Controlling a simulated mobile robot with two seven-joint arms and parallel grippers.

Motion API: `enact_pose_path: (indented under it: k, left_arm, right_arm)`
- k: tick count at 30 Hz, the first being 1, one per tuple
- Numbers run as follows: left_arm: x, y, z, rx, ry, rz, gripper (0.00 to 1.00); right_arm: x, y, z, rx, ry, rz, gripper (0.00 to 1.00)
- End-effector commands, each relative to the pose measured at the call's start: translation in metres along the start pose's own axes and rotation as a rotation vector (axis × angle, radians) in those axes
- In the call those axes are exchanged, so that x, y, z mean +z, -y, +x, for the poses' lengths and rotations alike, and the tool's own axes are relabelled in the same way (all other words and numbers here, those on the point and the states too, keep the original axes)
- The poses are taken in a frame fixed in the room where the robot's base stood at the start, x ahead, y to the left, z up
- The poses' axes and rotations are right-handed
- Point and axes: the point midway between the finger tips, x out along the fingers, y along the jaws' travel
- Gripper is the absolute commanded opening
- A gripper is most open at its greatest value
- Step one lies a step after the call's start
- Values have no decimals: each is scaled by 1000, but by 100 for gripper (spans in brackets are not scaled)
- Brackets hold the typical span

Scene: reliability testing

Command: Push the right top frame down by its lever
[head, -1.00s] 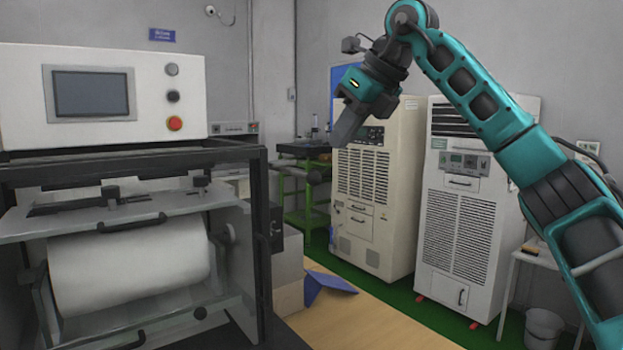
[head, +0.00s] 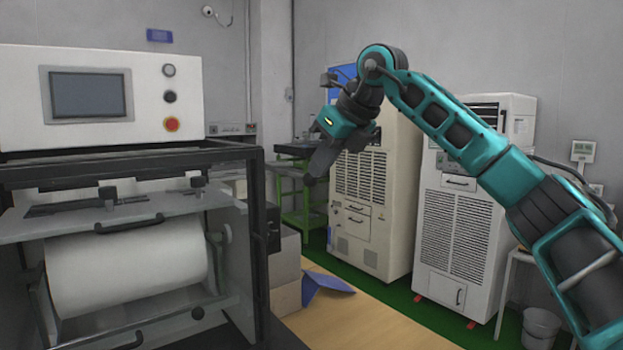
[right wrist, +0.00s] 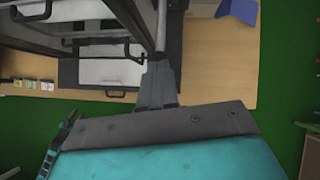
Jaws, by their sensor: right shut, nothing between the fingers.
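The testing machine (head: 240,160) stands at the left in the head view. Its grey top frame (head: 70,228) lies across the opening above a white roll (head: 128,270), with a black handle (head: 130,224) on its front edge. Black clamp-like parts sit on top, one at the right end (head: 197,180); I cannot tell which part is the lever. My right gripper (head: 309,180) is shut and empty, in the air to the right of the machine, apart from it. In the right wrist view its closed fingers (right wrist: 158,66) point toward the machine's dark posts and bars. My left gripper is not in view.
Two cream cabinets (head: 465,225) stand behind my right arm. Grey boxes (head: 285,270) and a blue folded piece (head: 325,286) are right of the machine. A dark post (head: 256,245) bounds the machine's right side. The wooden floor strip (head: 380,315) is largely clear.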

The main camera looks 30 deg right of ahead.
Motion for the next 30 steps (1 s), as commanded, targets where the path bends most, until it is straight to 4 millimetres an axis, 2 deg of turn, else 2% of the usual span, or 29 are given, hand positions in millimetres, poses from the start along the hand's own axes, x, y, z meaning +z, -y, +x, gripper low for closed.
enact_pose_path:
  k: [13, 20, 26, 30]
  left_arm:
    - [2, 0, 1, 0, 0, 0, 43]
    - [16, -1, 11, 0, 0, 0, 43]
    - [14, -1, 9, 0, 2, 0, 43]
    - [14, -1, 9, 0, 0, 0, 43]
  right_arm:
    - [-2, -1, 8, 0, -2, -1, 0]
    - [-16, -1, 27, 1, -2, -2, 0]
    - [-15, -1, 23, 1, -1, -1, 0]
    - [-21, 0, 14, 0, 0, -1, 0]
